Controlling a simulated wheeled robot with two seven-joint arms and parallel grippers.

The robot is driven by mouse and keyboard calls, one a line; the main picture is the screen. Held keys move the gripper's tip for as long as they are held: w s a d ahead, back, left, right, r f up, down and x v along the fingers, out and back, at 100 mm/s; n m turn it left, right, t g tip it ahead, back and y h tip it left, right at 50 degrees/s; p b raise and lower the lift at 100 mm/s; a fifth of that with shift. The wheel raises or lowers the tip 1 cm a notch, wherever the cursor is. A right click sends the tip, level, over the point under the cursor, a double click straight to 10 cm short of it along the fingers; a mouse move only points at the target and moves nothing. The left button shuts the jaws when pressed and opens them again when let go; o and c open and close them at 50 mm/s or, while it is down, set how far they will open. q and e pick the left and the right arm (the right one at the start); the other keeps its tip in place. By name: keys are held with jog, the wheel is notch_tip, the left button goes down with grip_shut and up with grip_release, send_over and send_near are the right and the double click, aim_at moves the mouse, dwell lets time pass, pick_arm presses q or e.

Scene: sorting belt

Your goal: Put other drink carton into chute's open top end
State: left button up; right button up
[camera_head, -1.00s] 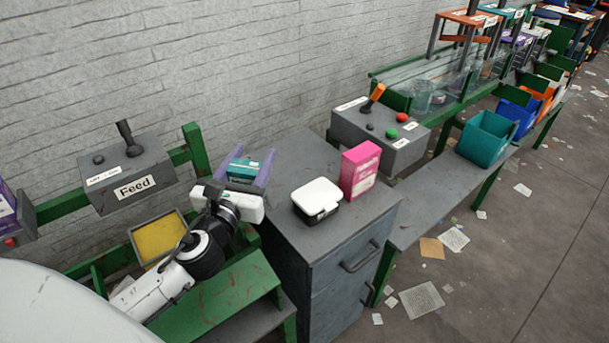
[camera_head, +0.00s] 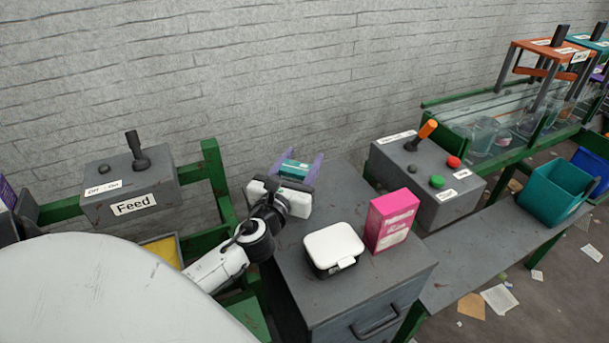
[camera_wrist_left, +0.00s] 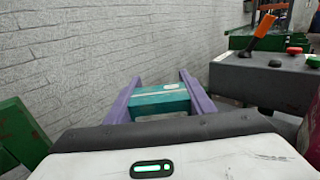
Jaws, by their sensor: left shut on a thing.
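My left gripper (camera_head: 300,158) is shut on a small teal carton (camera_head: 294,169), held between its two purple fingers near the wall, at the back left of the grey cabinet. The left wrist view shows the teal carton (camera_wrist_left: 160,99) lying crosswise between the fingers, with a pale band along its near edge. Part of it is hidden behind the gripper body in the head view. I cannot make out the chute's open top end for certain. My right gripper is not in view.
A white-lidded black box (camera_head: 333,247) and an upright pink box (camera_head: 391,220) stand on the grey cabinet (camera_head: 300,262). A control box with an orange lever (camera_head: 428,130) is right of them. The Feed box (camera_head: 128,187) is left. A teal bin (camera_head: 556,192) sits far right.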

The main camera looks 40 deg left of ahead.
pick_arm(q)
jog(key=shift+f+b, duration=0.7)
jog(key=shift+f, duration=1.05)
jog(key=o, duration=1)
